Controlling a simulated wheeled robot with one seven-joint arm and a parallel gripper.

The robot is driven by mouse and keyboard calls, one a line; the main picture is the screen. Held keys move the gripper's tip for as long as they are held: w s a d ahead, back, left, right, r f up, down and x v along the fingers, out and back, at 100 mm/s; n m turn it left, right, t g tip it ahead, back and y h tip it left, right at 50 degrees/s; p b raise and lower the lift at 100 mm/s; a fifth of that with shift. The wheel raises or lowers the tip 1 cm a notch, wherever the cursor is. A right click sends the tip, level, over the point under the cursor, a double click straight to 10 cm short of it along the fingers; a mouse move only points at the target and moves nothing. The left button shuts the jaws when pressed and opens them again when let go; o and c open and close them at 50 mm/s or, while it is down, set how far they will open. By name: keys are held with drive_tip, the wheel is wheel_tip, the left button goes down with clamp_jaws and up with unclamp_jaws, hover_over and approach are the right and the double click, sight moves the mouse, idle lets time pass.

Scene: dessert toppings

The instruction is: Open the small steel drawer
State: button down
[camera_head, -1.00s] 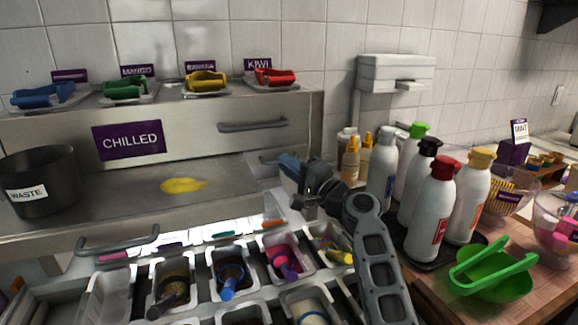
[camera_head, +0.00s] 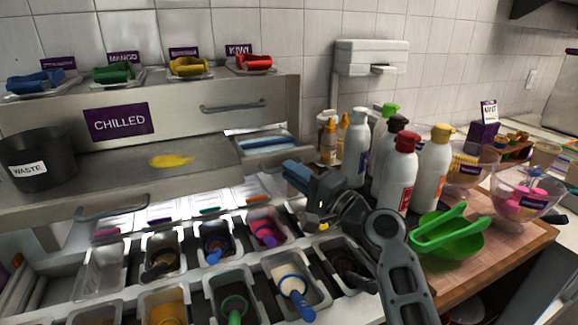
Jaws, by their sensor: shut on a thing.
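The small steel drawer (camera_head: 240,146) is to the right of the steel counter top, below the right end of the CHILLED unit. It is pulled out, and its open top shows a pale inside with something blue lying in it. My gripper (camera_head: 291,171) is at the drawer's front right and is shut on the drawer's handle. The handle itself is hidden behind the fingers.
Topping tubs (camera_head: 218,243) with scoops fill the front. A black waste bin (camera_head: 38,165) stands left. A yellow spill (camera_head: 171,161) lies on the counter.

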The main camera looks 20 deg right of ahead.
drive_tip(key=shift+s+f, duration=0.1)
drive_tip(key=shift+s, duration=0.35)
drive_tip(key=c, duration=1.2)
unclamp_jaws()
drive_tip(key=b+v, duration=0.1)
drive_tip(key=v, duration=0.6)
drive_tip(key=shift+s+d+b, duration=0.15)
drive_tip(key=shift+s+b, duration=0.25)
